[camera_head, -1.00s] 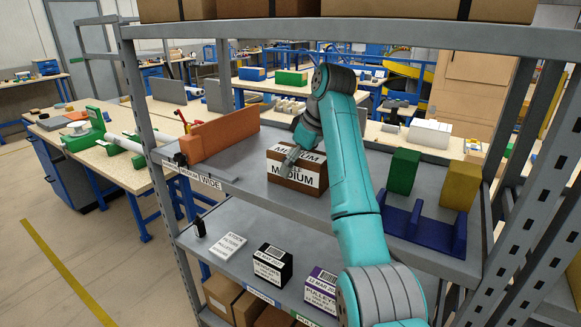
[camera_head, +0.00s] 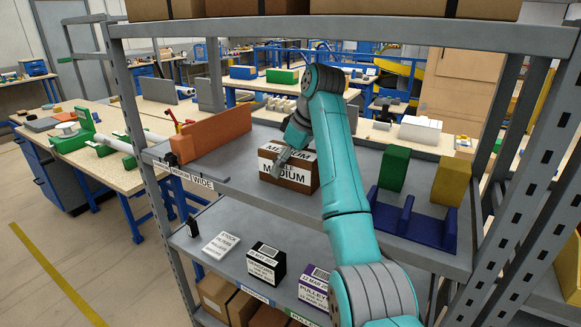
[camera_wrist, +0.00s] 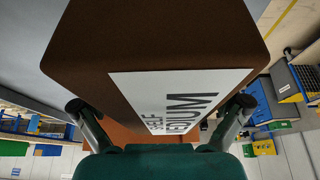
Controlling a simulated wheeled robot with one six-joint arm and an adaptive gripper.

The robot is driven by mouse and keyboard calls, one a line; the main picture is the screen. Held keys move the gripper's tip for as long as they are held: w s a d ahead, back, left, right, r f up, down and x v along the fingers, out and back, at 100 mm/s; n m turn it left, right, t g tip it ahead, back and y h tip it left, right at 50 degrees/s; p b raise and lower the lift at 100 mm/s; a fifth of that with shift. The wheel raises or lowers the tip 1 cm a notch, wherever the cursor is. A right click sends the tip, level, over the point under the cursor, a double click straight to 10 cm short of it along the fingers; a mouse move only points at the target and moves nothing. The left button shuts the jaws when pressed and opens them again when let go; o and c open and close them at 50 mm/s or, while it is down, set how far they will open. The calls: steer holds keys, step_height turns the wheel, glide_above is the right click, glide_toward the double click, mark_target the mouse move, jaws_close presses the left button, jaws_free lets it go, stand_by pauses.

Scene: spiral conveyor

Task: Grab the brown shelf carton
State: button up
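The brown shelf carton (camera_head: 291,176) sits upright on the shelf's grey middle board. It has white labels reading MEDIUM on its top and front. In the wrist view the carton (camera_wrist: 150,40) fills the upper middle, tilted and very close. My gripper (camera_head: 283,160) is at the carton's left front part in the head view, partly in front of its label. In the wrist view the two fingers of my gripper (camera_wrist: 160,103) are spread wide, one by each side edge of the carton. I cannot tell whether they touch it.
An orange upright divider (camera_head: 211,137) stands left of the carton. A green block (camera_head: 393,170), a yellow block (camera_head: 451,182) and a blue cradle (camera_head: 420,222) stand to the right. Small labelled boxes (camera_head: 266,262) are on the board below. The upper board (camera_head: 350,33) spans above.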

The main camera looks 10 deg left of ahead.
steer(key=c, duration=1.2)
steer(key=shift+r, duration=0.15)
